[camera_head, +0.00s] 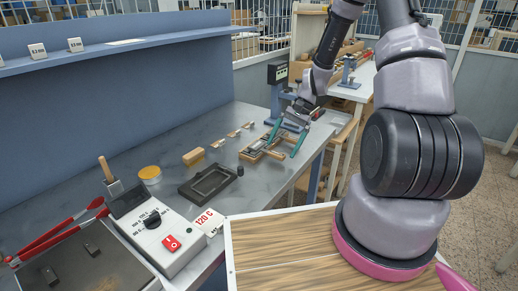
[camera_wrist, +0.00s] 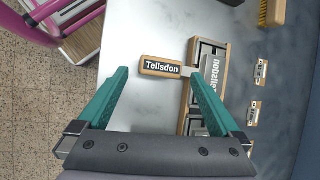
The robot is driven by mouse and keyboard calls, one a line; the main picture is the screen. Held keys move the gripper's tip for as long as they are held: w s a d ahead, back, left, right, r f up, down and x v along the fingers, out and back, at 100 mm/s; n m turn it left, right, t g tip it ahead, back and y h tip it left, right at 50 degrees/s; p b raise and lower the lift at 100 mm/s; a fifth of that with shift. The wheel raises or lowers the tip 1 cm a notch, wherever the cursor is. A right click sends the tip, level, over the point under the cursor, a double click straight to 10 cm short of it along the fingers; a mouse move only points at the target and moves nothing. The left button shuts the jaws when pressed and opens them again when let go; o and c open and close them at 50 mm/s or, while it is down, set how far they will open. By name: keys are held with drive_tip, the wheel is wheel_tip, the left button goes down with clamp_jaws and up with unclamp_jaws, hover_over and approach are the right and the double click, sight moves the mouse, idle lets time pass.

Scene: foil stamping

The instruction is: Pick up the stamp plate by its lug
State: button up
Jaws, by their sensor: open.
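The stamp plate (camera_wrist: 211,72) is a grey metal plate with mirrored lettering, seated in a wooden rack (camera_wrist: 182,124) in the wrist view. A pale lug (camera_wrist: 187,72) juts from its left side, beside a wooden tag (camera_wrist: 160,67) reading "Tellsdon". My gripper (camera_wrist: 160,73) is open, with teal fingers spread on either side of the tag. The right fingertip overlaps the lug area in the picture; I cannot tell whether they touch. Nothing is held. In the head view my gripper (camera_head: 286,146) is low over the rack (camera_head: 250,156), and the plate is too small to make out.
A dark frame (camera_head: 208,182), a brush (camera_head: 193,156) and small wooden pieces (camera_head: 218,143) lie left of the rack. A blue press stand (camera_head: 277,95) rises behind.

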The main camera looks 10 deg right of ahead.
drive_tip(key=shift+x, duration=0.9)
clamp_jaws()
drive_tip(key=shift+w+r, duration=0.1)
